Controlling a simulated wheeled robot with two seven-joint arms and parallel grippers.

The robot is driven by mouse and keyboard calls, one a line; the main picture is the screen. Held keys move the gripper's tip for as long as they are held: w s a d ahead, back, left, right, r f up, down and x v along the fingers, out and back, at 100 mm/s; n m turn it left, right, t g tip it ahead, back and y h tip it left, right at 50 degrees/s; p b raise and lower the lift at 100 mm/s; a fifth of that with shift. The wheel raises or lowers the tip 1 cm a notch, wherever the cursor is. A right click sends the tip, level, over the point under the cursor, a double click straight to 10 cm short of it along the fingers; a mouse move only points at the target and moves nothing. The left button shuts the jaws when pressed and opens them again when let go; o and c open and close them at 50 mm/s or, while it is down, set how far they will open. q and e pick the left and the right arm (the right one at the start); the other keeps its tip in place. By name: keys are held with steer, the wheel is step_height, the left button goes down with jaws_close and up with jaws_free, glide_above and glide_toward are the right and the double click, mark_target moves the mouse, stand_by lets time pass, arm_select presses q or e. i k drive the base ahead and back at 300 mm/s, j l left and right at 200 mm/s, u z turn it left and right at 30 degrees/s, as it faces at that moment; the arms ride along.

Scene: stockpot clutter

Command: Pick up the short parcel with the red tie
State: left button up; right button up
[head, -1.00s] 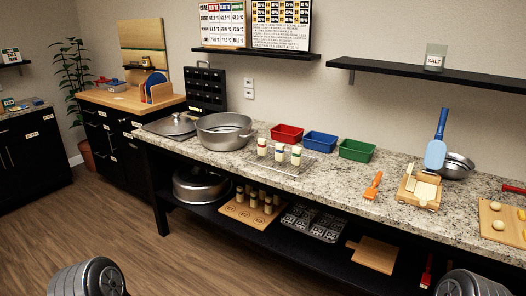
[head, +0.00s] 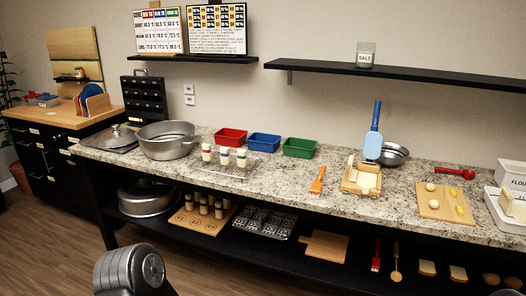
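Three pale upright parcels stand on a wire rack (head: 240,170) on the counter. The left one has a red band, the red-tied parcel (head: 206,153); the middle one has a blue band, the blue-tied parcel (head: 224,157); the right one looks green-banded, the green-tied parcel (head: 241,158). They look alike in height. Neither gripper shows; only a grey link of my arm is in view at the bottom left.
A large stockpot (head: 167,141) stands left of the rack. Red (head: 230,137), blue (head: 264,142) and green (head: 299,148) bins are behind it. An orange-handled tool (head: 317,181) lies to the right. The counter's front edge and the lower shelf run across the view.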

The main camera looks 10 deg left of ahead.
mark_target(206, 151)
steer(key=i+j+z, duration=0.3)
steer(key=j+z, duration=0.35)
steer(key=i+j+z, duration=0.15)
steer(key=j+z, duration=0.5)
steer(key=i+j+z, duration=0.15)
steer(key=j, duration=1.4)
steer(key=j+z, duration=0.15)
steer(key=j, duration=1.35)
steer(key=k+u, duration=0.15)
steer(key=i+j+z, duration=0.15)
